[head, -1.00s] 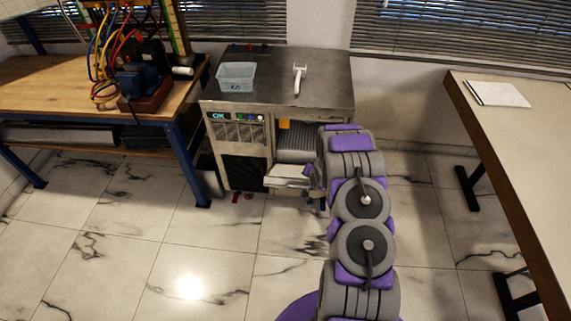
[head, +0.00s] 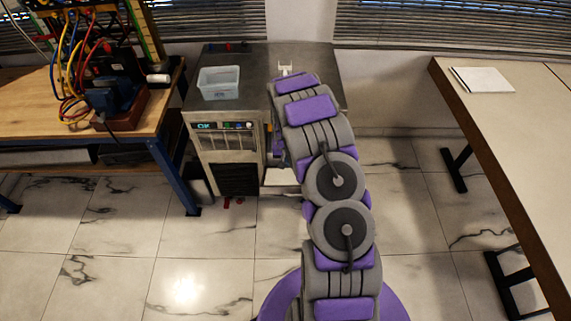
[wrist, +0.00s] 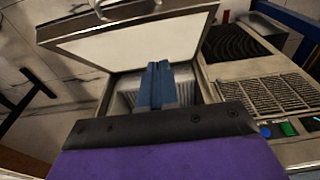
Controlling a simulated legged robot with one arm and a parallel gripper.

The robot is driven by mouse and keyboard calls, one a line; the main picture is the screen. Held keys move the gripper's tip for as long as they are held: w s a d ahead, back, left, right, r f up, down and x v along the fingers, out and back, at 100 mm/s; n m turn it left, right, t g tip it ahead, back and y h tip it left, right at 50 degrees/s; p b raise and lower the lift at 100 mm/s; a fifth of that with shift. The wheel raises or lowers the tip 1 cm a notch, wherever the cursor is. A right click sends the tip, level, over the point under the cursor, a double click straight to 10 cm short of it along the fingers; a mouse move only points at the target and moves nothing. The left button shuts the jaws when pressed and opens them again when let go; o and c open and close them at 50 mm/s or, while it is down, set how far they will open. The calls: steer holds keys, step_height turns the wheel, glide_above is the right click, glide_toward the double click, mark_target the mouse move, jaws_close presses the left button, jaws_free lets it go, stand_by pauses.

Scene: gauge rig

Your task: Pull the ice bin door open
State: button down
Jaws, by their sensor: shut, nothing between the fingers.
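The ice machine (head: 236,160) stands by the wall, with a dark metal top. Its ice bin door (wrist: 135,42) hangs open in the wrist view, its pale inner face and metal rim showing and a curved handle (wrist: 98,8) at the far edge. A sliver of the door (head: 281,177) shows beside my arm in the head view. My gripper (wrist: 161,68) is shut and empty, its blue fingers over the door's inner side and the bin opening (wrist: 125,88). My arm hides the gripper and most of the opening in the head view.
A clear tub (head: 219,83) and a white scoop-like item (head: 286,69) sit on the machine's top. A wooden bench (head: 90,115) with hoses stands at left, a pale table (head: 500,130) at right.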

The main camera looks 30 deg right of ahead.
steer(key=b, duration=0.2)
glide_above(286, 186)
steer(key=w+d, duration=0.1)
steer(key=w, duration=0.1)
step_height(286, 186, down, 9)
steer(key=shift+d+r, duration=0.15)
steer(key=shift+s+a+f+b, duration=0.25)
steer(key=shift+s+f, duration=0.15)
steer(key=shift+f, duration=0.25)
steer(key=shift+s+a+f+b, duration=0.25)
steer(key=shift+s+f, duration=0.1)
steer(key=shift+f, duration=0.25)
steer(key=shift+s+a+f, duration=0.2)
steer(key=shift+s+f, duration=0.05)
steer(key=shift+f, duration=0.05)
steer(key=shift+s, duration=0.1)
